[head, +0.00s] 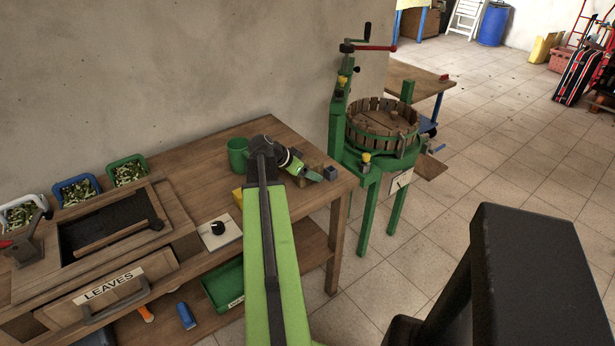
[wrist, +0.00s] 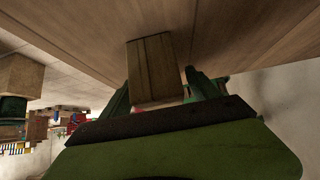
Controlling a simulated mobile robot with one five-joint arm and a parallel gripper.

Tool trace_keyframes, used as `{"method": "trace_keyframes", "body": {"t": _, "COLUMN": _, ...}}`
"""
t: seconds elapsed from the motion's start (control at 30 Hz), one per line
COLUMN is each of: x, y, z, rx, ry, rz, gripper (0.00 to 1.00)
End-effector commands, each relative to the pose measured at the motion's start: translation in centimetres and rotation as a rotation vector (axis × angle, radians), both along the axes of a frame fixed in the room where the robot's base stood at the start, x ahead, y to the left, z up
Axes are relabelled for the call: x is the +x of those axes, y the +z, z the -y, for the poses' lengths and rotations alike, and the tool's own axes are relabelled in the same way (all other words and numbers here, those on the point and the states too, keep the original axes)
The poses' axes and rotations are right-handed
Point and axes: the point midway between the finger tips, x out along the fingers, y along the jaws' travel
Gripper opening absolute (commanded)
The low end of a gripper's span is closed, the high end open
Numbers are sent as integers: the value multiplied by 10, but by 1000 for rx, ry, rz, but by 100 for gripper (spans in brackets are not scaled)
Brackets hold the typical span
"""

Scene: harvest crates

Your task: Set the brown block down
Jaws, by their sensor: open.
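The brown block (wrist: 153,62) is a plain wooden block in the wrist view, against the brown table top that fills the upper part of that picture. My gripper (wrist: 157,88) is open, with one green finger on each side of the block. A gap shows at the right finger; the left finger is close to the block, and I cannot tell if it touches. In the head view my gripper (head: 314,176) is low over the right end of the table (head: 265,130). Brown wood shows around it there, but the block is partly hidden by the gripper.
A small grey block (head: 331,173) stands just right of my gripper near the table's edge. A green press (head: 372,150) stands right of the table.

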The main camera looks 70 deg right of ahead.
Motion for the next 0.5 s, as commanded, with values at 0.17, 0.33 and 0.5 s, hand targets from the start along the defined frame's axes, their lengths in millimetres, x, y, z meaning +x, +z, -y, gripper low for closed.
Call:
{"method": "trace_keyframes", "body": {"t": 0.17, "x": 0, "y": 1, "z": 0, "rx": 0, "ry": 0, "rz": 0, "gripper": 58}}
{"method": "trace_keyframes", "body": {"t": 0.33, "x": 1, "y": 1, "z": -1, "rx": 0, "ry": 0, "rz": 0, "gripper": 36}}
{"method": "trace_keyframes", "body": {"t": 0.5, "x": 1, "y": 1, "z": -1, "rx": 0, "ry": 1, "rz": 1, "gripper": 13}}
